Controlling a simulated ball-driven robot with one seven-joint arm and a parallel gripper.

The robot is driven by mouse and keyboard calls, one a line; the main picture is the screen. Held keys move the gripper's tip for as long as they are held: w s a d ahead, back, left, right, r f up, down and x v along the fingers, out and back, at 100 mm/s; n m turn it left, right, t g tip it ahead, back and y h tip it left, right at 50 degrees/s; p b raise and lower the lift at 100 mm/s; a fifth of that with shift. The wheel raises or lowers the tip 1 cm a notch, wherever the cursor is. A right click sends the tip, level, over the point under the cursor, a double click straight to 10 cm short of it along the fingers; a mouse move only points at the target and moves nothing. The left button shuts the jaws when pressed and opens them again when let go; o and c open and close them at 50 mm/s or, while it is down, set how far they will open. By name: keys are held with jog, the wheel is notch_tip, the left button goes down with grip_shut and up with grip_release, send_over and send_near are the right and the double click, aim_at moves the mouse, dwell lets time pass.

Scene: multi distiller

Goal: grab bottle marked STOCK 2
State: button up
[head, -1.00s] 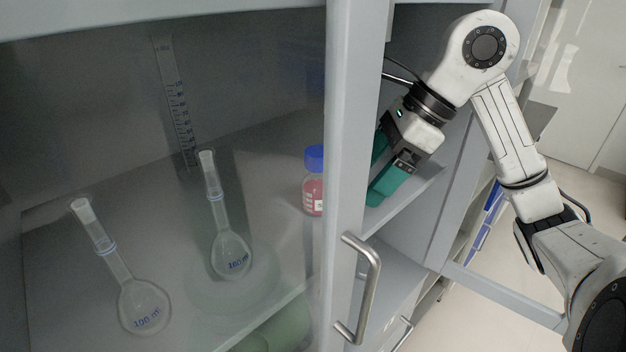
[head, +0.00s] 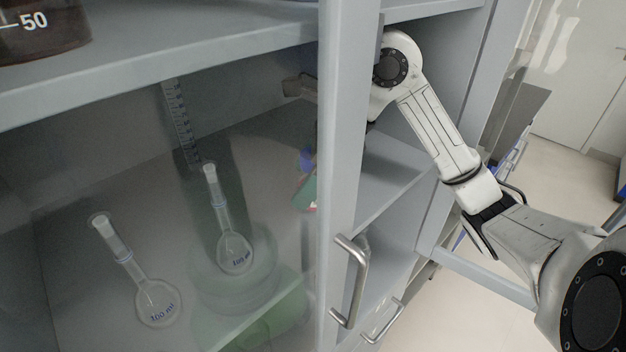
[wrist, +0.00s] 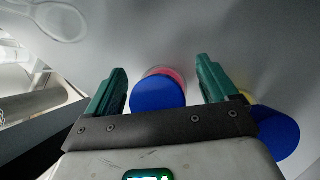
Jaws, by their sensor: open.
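A bottle with a round blue cap (wrist: 158,93) and a pinkish-red body sits between the two green fingers of my gripper (wrist: 160,70) in the wrist view. The fingers are open, with a gap on each side of the cap. In the head view the blue cap (head: 307,159) shows through the cabinet glass, with a green finger (head: 311,194) in front of the bottle's body. No label reading STOCK 2 can be read in either current view.
A second blue cap (wrist: 277,134) on a yellowish bottle lies just outside the right finger. Two volumetric flasks (head: 234,252) (head: 157,302) and a graduated cylinder (head: 180,120) stand inside the cabinet. The door frame with its handle (head: 352,280) is close to my arm.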

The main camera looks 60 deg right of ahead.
jog(key=shift+c, duration=0.3)
jog(key=c, duration=1.2)
jog(key=shift+r+b, duration=0.15)
jog(key=shift+b, duration=0.45)
